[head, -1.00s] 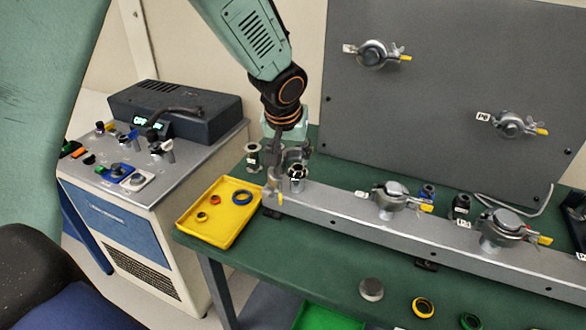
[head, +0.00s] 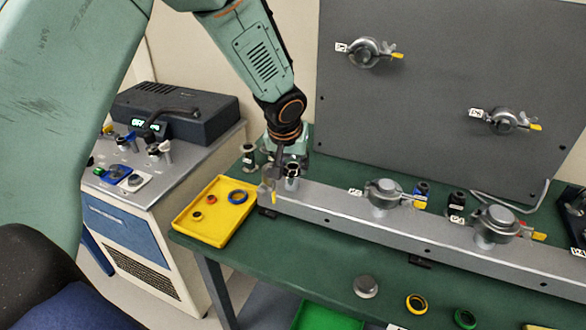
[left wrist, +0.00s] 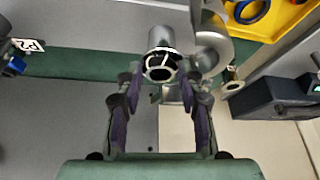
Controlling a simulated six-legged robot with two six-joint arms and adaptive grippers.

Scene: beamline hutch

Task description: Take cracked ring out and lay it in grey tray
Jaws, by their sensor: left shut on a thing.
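My left gripper (head: 290,172) is at the open port at the left end of the grey rail (head: 335,203). It is shut on a dark ring (left wrist: 160,68), which sits between its fingertips at the mouth of the metal port (left wrist: 160,38). A pale line shows across the ring. I cannot tell whether the ring is clear of the port. An opened clamp (head: 268,190) with a yellow lever hangs beside the port. I see no tray that is clearly grey. My right gripper is not in view.
A yellow tray (head: 190,232) with several small rings lies left of the rail. Two clamped ports (head: 385,195) stand further right. A green tray (head: 325,318) is low in front. A metal cap (head: 366,287) and loose rings (head: 416,304) lie on the green bench.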

